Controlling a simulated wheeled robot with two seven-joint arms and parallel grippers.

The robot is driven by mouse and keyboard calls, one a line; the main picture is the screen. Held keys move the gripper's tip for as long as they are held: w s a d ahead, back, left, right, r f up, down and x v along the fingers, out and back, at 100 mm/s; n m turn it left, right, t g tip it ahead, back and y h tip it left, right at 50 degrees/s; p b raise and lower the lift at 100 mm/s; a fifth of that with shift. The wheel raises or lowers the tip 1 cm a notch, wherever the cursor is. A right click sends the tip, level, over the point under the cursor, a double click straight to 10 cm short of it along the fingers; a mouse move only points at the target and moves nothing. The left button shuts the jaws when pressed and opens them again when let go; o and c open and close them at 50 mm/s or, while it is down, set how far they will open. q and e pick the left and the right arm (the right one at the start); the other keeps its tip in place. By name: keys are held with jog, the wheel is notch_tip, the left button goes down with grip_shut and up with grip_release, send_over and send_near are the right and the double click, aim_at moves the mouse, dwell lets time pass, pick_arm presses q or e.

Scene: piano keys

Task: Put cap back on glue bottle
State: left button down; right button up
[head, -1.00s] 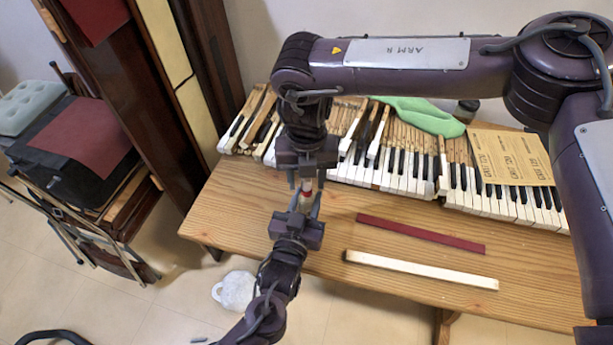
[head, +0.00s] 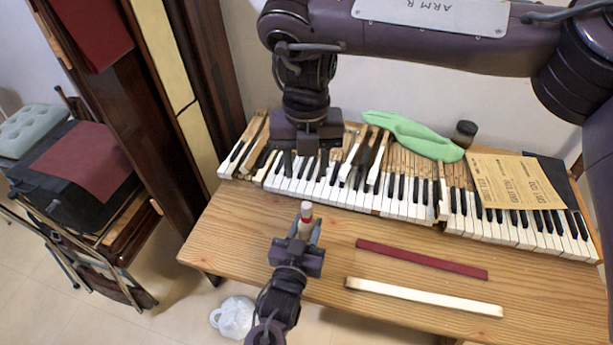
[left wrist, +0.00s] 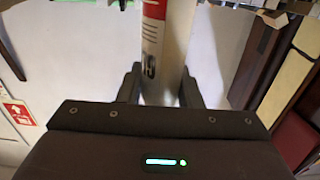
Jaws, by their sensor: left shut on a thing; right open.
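My left gripper (head: 306,238) is shut on the glue bottle (head: 305,229) and holds it upright above the near left part of the table. The white bottle has a red label, which shows in the left wrist view (left wrist: 155,40) between the fingers; its top is cut off there. In the head view the bottle's small reddish-topped end (head: 306,207) points up, too small to tell the cap from the nozzle. My right gripper (head: 305,163) is open, above and apart from the bottle, over the keys. No separate cap can be made out.
A red strip (head: 420,259) and a white strip (head: 425,297) lie to the right.

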aim_at(304, 235)
pick_arm(q)
jog(key=c, duration=0.9)
grip_release()
jog(key=shift+c, duration=0.2)
jog(key=b+v, duration=0.1)
jog(key=v, duration=0.5)
jog(key=shift+s+a, duration=0.1)
jog(key=shift+s, duration=0.25)
jog(key=shift+s+a, duration=0.1)
jog(key=shift+s, duration=0.4)
